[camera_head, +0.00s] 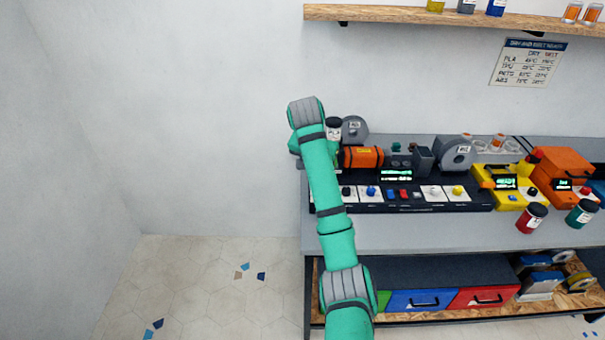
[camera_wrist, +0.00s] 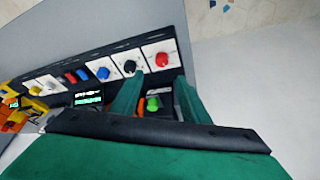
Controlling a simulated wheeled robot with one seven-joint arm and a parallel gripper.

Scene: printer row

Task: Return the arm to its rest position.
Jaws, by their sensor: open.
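My green arm (camera_head: 325,180) reaches up from the bottom of the head view to above the left end of the grey bench (camera_head: 440,235). My gripper is hidden behind the arm there. In the wrist view my gripper (camera_wrist: 156,88) is open, with its two green fingers apart. Nothing is clearly held between them. Below and beyond the fingers is the black panel with white squares, carrying a red knob (camera_wrist: 162,60), a black knob (camera_wrist: 130,67) and a blue knob (camera_wrist: 103,74). A green knob (camera_wrist: 152,104) shows between the fingers; whether a finger touches anything, I cannot tell.
An orange cylinder (camera_head: 362,157) and a grey spool (camera_head: 354,129) stand close to the right of my arm. Yellow and orange machines (camera_head: 560,172) stand farther right. A wooden shelf (camera_head: 450,15) hangs above. The floor and wall left of the bench are clear.

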